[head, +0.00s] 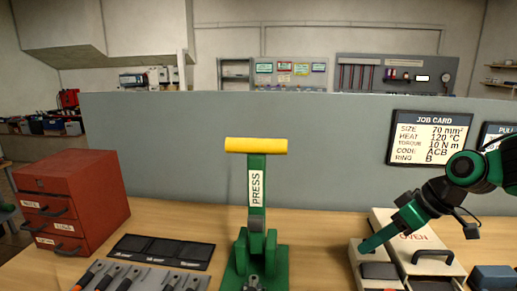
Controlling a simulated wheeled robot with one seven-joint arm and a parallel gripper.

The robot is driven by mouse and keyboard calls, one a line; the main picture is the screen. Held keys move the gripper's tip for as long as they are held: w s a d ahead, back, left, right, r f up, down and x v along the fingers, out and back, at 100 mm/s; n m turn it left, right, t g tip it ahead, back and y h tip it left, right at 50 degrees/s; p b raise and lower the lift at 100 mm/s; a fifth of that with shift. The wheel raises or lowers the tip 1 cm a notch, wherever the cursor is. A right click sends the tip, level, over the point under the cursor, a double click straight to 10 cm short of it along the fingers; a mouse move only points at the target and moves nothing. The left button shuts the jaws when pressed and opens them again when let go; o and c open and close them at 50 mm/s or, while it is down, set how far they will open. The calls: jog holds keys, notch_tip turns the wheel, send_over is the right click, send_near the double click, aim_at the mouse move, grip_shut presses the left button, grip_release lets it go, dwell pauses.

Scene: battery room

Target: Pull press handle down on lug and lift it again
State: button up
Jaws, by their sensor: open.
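The press (242,264) is green and stands on the bench at the centre front. Its lever, labelled PRESS, rises upright and ends in a yellow crossbar handle (256,146). A small grey metal part shows at the press foot by the bottom edge; I cannot tell whether it is the lug. My green and black arm comes in from the right. My gripper (374,242) is low over the left side of the oven, right of the press and well apart from the handle. It is open, though its fingers are hard to make out.
The white oven (384,217) stands at right, with dark blocks in front of it. A red drawer cabinet (72,200) stands at left. A black mat (160,251) and a tool tray (140,276) lie left of the press. A grey partition (330,150) with a job card (428,138) stands behind.

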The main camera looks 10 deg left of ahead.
jog(key=w+a+r+n+y, duration=0.3)
jog(key=a+r+n+y, duration=0.25)
jog(key=a, duration=0.55)
jog(key=n+g+y, duration=0.4)
jog(key=n+y, duration=0.2)
jog(key=y, duration=0.1)
send_near(260, 147)
jog(key=a, duration=0.7)
jog(key=w+a, duration=0.1)
jog(key=a, duration=0.2)
jog(key=shift+a+f, duration=0.15)
jog(key=shift+a, duration=0.05)
grip_shut()
jog(key=shift+m, duration=0.75)
jog(key=shift+w+a+f, duration=0.1)
jog(key=shift+w+f, duration=0.05)
jog(key=shift+w, duration=1.85)
